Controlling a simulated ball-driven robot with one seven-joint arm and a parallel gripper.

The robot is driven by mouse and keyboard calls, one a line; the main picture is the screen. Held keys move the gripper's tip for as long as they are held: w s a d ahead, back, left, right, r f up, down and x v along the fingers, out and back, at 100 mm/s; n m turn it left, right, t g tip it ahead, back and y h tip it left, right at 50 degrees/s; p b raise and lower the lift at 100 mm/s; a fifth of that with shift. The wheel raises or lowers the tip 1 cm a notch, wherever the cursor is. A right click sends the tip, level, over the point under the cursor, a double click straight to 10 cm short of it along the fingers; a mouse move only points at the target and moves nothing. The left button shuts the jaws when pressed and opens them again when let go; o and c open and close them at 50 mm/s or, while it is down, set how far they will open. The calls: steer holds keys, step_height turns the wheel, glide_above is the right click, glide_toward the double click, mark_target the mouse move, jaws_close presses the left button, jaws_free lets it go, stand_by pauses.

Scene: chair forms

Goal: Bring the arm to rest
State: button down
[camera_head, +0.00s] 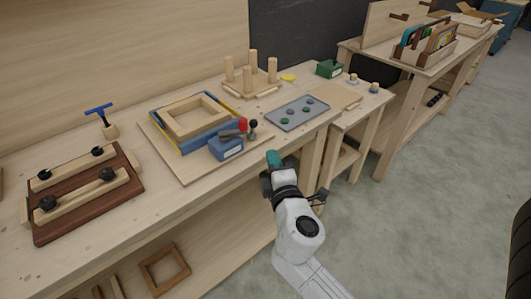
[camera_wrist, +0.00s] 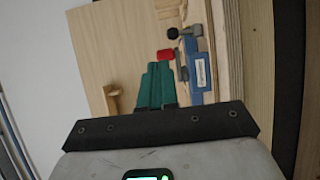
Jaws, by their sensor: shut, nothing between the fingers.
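My arm, white with dark joints, reaches up from the bottom of the head view. My gripper (camera_head: 274,158) has teal fingers and is in front of the workbench's front edge, to the right of the blue clamp. In the wrist view my gripper (camera_wrist: 155,85) shows its teal fingers together, with nothing visible between them. The fingers appear apart from the things on the bench.
The workbench (camera_head: 100,220) holds a wooden frame (camera_head: 195,115), a blue clamp (camera_head: 226,147) with a red part, a grey tray (camera_head: 298,113) and a dark-wood fixture (camera_head: 85,195). Another bench (camera_head: 405,70) stands at the right. Open floor (camera_head: 420,220) lies right of my arm.

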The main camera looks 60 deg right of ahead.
steer(key=shift+s+a, duration=0.3)
steer(key=shift+s, duration=0.25)
steer(key=s+a+f+m+g+y, duration=0.2)
steer(key=s+f+m+g+y, duration=0.45)
steer(key=f, duration=0.65)
steer(key=s+a+f+m+g+y, duration=0.1)
steer(key=s+a+f+g+y, duration=0.1)
steer(key=a, duration=0.4)
steer(key=s+a+f+m+g+y, duration=0.2)
steer(key=s+a+f+g+y, duration=0.1)
steer(key=s+a, duration=0.4)
step_height(320, 180, down, 2)
steer(key=shift+s+a+f+y, duration=0.1)
steer(key=shift+s+a+y, duration=0.15)
steer(key=shift+y, duration=0.2)
